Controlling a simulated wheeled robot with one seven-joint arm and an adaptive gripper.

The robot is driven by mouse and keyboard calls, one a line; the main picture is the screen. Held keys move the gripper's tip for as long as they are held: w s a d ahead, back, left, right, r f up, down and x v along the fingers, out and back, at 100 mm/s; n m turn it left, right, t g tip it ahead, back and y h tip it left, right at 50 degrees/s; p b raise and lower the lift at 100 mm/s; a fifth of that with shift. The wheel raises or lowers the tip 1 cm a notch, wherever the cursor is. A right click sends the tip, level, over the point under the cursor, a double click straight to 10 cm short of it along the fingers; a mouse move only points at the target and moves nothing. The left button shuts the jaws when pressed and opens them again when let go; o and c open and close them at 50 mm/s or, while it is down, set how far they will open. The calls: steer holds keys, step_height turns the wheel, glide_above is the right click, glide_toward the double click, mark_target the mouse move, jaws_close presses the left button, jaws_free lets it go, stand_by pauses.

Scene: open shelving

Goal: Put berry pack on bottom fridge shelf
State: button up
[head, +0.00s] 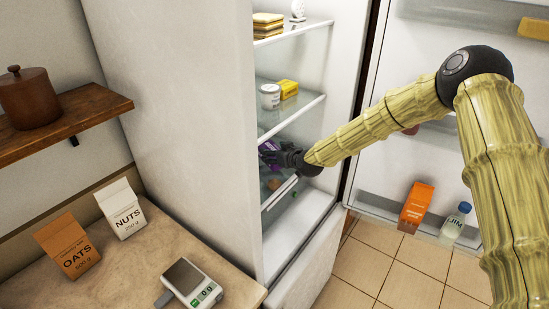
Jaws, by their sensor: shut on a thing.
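My gripper (276,156) is inside the open fridge, at the end of my arm, below the middle shelf. It is shut on the berry pack (267,146), a small purple thing at the far left of the fingers. Most of the pack is hidden by the fridge's side wall and the gripper. The bottom glass shelf (281,192) lies below the gripper. I cannot tell whether the pack touches that shelf.
A white tub and a yellow pack (289,89) stand on the middle shelf above my gripper. The open fridge door (381,182) on the right holds an orange carton (416,207) and a bottle (455,222). The fridge's side wall (200,110) bounds the left.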

step_height(320, 180, down, 2)
steer(key=shift+f+p, duration=0.25)
steer(key=shift+p, duration=0.5)
steer(key=shift+w+a+f+p, duration=0.1)
steer(key=shift+a+f+p, duration=0.1)
steer(key=shift+f+p, duration=0.2)
steer(key=o, duration=1.2)
steer(key=shift+d, duration=0.1)
steer(key=b+v, duration=0.4)
steer(key=v, duration=0.8)
